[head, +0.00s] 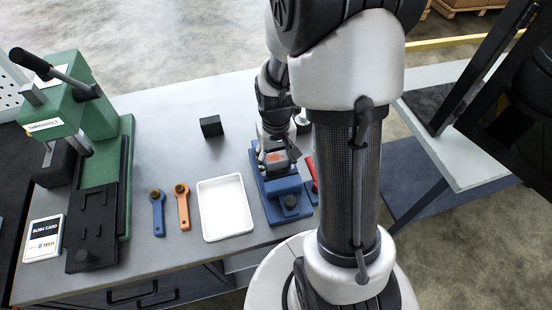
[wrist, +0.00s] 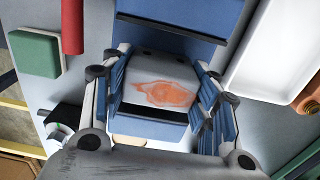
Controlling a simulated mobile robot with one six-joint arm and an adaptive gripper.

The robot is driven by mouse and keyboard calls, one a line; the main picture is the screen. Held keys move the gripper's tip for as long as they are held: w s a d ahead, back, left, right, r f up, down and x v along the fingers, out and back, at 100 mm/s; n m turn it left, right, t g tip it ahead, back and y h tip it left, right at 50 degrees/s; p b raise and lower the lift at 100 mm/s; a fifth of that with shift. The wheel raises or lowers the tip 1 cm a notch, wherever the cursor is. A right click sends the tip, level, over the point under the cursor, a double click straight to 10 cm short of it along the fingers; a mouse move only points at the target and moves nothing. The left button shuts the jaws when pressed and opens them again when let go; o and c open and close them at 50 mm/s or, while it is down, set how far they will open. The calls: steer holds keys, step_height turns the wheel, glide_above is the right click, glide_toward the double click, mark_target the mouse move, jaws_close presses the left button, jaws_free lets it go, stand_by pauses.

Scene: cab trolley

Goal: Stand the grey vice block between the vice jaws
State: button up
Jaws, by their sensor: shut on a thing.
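The grey vice block (wrist: 160,85), with an orange patch on its upper face, is held between the two fingers of my gripper (wrist: 160,70) in the wrist view. My gripper (head: 273,146) is over the blue vice (head: 284,187) in the head view, and the block (head: 276,157) shows small beneath it. In the wrist view the vice (wrist: 180,30) shows beyond and below the block, with dark jaw edges on both sides of it. The block's underside is hidden, so I cannot tell whether it touches the vice bed.
A white tray (head: 224,208), an orange wrench (head: 182,207) and a blue wrench (head: 158,213) lie left of the vice. A black block (head: 211,126) stands behind them. A red object (head: 312,171) lies close right of the vice. A green press (head: 95,150) occupies the left.

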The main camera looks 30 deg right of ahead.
mark_target(276, 157)
stand_by(0.4)
steer(key=o, duration=1.5)
step_height(276, 157, up, 12)
steer(key=s+a+r+n+t, duration=0.1)
steer(key=s+a+r, duration=0.2)
steer(key=s, duration=0.1)
steer(key=s+a+r+n+t, duration=0.1)
steer(key=s+a+r+t, duration=0.1)
steer(key=s+a+r, duration=0.2)
steer(key=s+a+r+n+t, duration=0.1)
steer(key=s+a+r, duration=0.2)
steer(key=s, duration=0.2)
steer(key=shift+s+a+r+t, duration=0.25)
steer(key=shift+s+a+t, duration=0.05)
steer(key=shift+a, duration=0.05)
